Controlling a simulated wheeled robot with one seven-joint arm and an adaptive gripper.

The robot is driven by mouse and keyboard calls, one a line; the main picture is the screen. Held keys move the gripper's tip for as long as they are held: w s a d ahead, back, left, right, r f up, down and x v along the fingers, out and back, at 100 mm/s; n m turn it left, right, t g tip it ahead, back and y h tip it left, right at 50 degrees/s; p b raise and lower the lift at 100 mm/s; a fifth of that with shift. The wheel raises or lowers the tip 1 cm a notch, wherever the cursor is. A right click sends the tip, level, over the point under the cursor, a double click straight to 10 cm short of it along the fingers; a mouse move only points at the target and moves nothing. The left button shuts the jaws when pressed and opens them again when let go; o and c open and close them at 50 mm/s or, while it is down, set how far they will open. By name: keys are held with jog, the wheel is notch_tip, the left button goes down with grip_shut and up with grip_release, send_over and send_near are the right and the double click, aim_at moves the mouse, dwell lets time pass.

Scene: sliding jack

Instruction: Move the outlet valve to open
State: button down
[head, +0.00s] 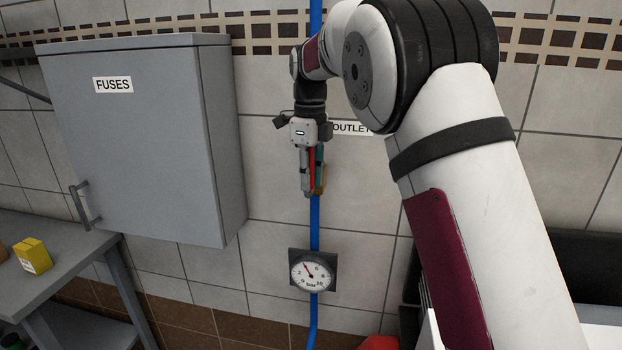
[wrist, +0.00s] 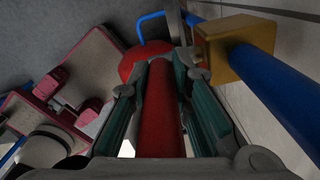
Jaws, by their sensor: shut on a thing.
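The outlet valve has a yellow-brass body (wrist: 238,45) on a blue pipe (head: 314,228) on the tiled wall, below a partly hidden OUTLET label (head: 350,128). Its red lever (wrist: 160,110) lies between the teal-padded fingers of my gripper (wrist: 160,85) in the wrist view. The gripper is shut on the lever. In the head view my gripper (head: 312,180) points down in front of the pipe. A small part of the red lever (head: 312,165) shows there, looking roughly in line with the pipe. The gripper hides much of the valve, so its exact angle is hard to tell.
A round gauge (head: 312,274) sits on the pipe below the valve. A grey FUSES cabinet (head: 130,140) hangs at left, above a grey table (head: 60,262) with a yellow box (head: 33,255). A red object (head: 380,343) shows at the bottom edge.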

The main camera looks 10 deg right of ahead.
dwell(0.5)
jog(key=c, duration=1.7)
grip_release()
notch_tip(320, 180, up, 11)
jog(key=shift+w+a+r, duration=0.1)
jog(key=shift+w+r, duration=0.05)
jog(key=shift+r, duration=0.3)
